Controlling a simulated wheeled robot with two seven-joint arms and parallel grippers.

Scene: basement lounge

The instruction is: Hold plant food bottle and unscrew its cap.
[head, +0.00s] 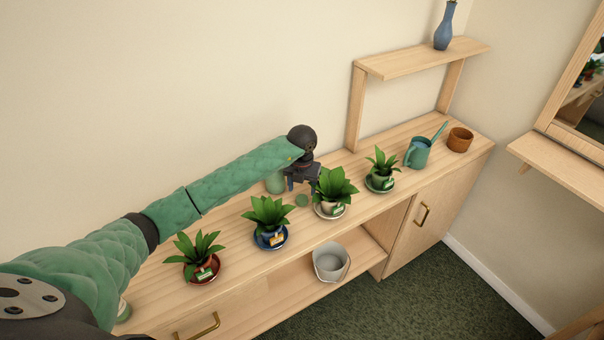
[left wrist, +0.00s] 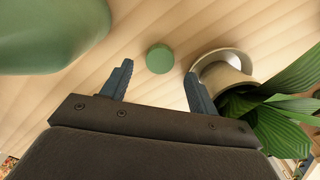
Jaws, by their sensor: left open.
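The green plant food bottle (head: 274,184) stands on the cabinet top beside my left gripper, partly hidden by it in the head view. Its large green side also shows at the upper left of the left wrist view (left wrist: 50,35). A small round green piece that looks like its cap (head: 302,200) lies on the wood, apart from the bottle. In the left wrist view the cap (left wrist: 160,58) shows between and beyond the fingertips. My left gripper (head: 300,185) is open and empty, pointing down above the cabinet top. My right gripper is in neither view.
A potted plant (head: 336,187) stands close to the right of my left gripper. More potted plants on saucers line the cabinet top (head: 225,224). A teal watering can (head: 417,154) and brown pot (head: 460,139) stand at the right. A grey pot (head: 331,262) sits on the shelf below.

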